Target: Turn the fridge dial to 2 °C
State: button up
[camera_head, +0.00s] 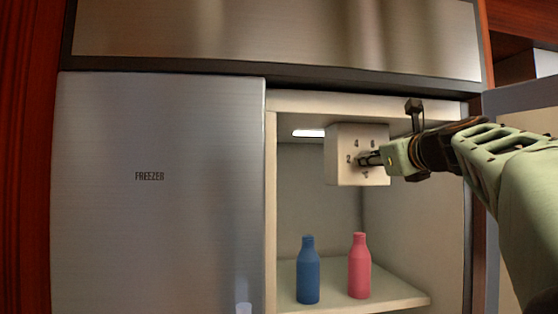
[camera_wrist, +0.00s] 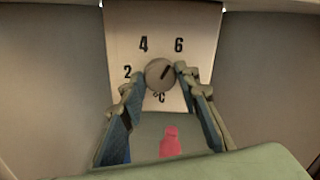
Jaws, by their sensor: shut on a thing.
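The fridge dial (camera_wrist: 160,75) is a round grey knob on a pale control box (camera_head: 358,180) inside the open fridge. The numbers 2, 4 and 6 and the mark °C are printed around it. In the wrist view the dark line on the knob slants up and right, toward the 6. My gripper (camera_wrist: 159,78) has its fingers on both sides of the knob and is shut on it. In the head view my gripper (camera_head: 370,159) reaches in from the right and hides the knob.
A blue bottle (camera_head: 308,275) and a pink bottle (camera_head: 359,270) stand on the fridge shelf (camera_head: 408,296) below the box. The closed freezer door (camera_head: 150,220) is at the left. The open fridge door (camera_head: 525,97) is at the right, beside my arm.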

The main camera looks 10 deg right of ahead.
jog(key=n+b, duration=0.9)
jog(key=n, duration=1.4)
jog(key=shift+b, duration=0.35)
jog(key=shift+n, duration=0.4)
jog(key=o, duration=1.1)
jog(key=shift+o, duration=0.2)
